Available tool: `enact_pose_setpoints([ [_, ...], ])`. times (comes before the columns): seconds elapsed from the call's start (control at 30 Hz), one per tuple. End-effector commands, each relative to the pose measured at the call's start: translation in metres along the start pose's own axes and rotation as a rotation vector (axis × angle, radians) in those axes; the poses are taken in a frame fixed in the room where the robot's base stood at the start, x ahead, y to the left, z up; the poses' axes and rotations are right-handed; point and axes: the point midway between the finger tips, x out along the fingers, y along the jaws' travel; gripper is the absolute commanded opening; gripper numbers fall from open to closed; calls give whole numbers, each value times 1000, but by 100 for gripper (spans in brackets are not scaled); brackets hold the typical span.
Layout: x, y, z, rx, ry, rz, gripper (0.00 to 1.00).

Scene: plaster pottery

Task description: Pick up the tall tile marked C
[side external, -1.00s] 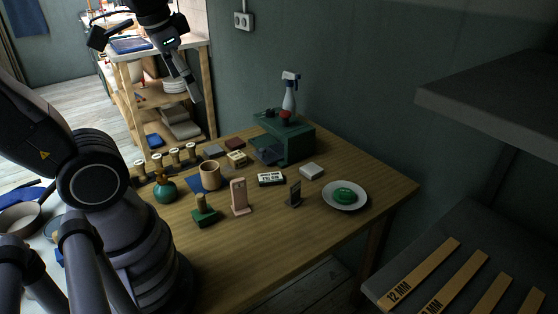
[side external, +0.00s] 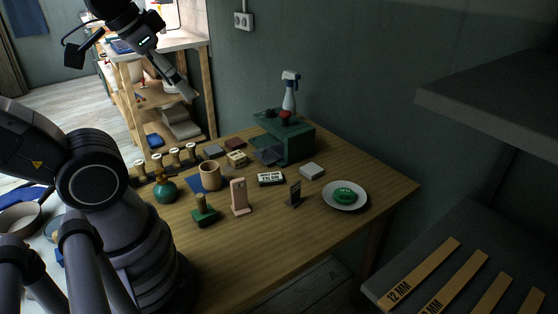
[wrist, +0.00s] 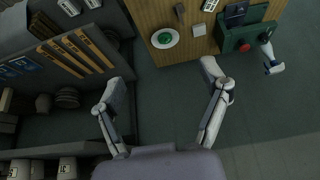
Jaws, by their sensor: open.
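Two upright tall tiles stand on the wooden table in the side view: a pink one (side external: 239,197) and a dark one with a pale mark (side external: 295,193). I cannot read a letter C on either. The dark one seems to show at the top edge of the wrist view (wrist: 179,9). My gripper (side external: 187,93) is high up, left of and behind the table in the side view, far from both tiles. In the wrist view its two fingers (wrist: 164,86) are spread wide with nothing between them.
A grey shelf (side external: 490,104) juts out at right.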

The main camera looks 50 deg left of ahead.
Motion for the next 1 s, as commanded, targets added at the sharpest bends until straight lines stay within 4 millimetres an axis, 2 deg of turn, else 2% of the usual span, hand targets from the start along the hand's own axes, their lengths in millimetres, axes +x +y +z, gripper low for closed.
enact_pose_setpoints([
  [0.2,4,-1,-2,15,-30,-6,76],
  [0.37,28,-3,-8,112,-214,-49,76],
  [0.7,119,-6,-20,532,-775,-276,76],
  [1.0,214,4,-12,991,-1158,-561,76],
])
